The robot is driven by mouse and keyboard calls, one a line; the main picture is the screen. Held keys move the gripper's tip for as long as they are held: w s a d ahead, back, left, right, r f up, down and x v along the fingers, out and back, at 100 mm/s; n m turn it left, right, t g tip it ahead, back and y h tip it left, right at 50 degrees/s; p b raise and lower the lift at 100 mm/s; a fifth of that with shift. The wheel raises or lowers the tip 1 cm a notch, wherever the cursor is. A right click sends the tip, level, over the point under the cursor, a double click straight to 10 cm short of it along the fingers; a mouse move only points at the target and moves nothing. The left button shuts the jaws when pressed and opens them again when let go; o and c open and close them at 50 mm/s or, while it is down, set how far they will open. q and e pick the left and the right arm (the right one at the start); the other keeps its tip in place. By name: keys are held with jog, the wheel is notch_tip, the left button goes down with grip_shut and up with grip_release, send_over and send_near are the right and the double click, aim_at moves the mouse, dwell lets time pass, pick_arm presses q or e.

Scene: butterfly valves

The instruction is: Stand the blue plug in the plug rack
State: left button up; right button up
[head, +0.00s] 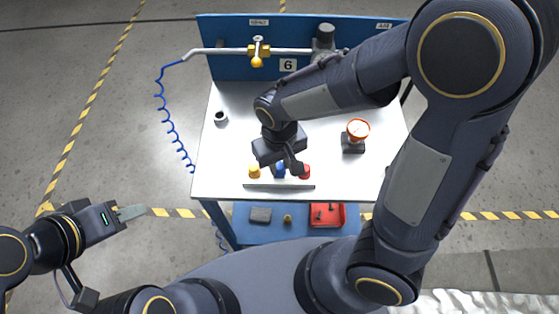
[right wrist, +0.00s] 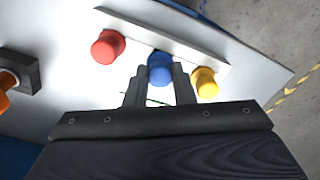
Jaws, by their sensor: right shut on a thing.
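The blue plug (head: 279,171) stands on the white bench between the yellow plug (head: 254,172) and the red plug (head: 305,171). My right gripper (right wrist: 160,80) is shut on the blue plug (right wrist: 160,67), with one finger on each side of it in the right wrist view. The three plugs stand in a row along a low pale bar (head: 279,186), which looks like part of the plug rack. I cannot tell how deep the blue plug sits. My left gripper (head: 130,212) is off to the left over the floor, empty; its finger gap is unclear.
An orange-rimmed gauge (head: 358,130) stands on a dark block at the right of the bench. A small dark cup (head: 221,118) is at the left. A pipe with a brass valve (head: 257,52) runs along the blue back panel. A red tray (head: 326,215) lies on the lower shelf.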

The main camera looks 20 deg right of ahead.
aim_at(280, 166)
jog(key=shift+f, duration=0.3)
dwell(0.4)
jog(key=o, duration=1.5)
jog(key=shift+r, duration=0.15)
jog(key=shift+r+p, duration=3.1)
jog(key=shift+r, duration=0.6)
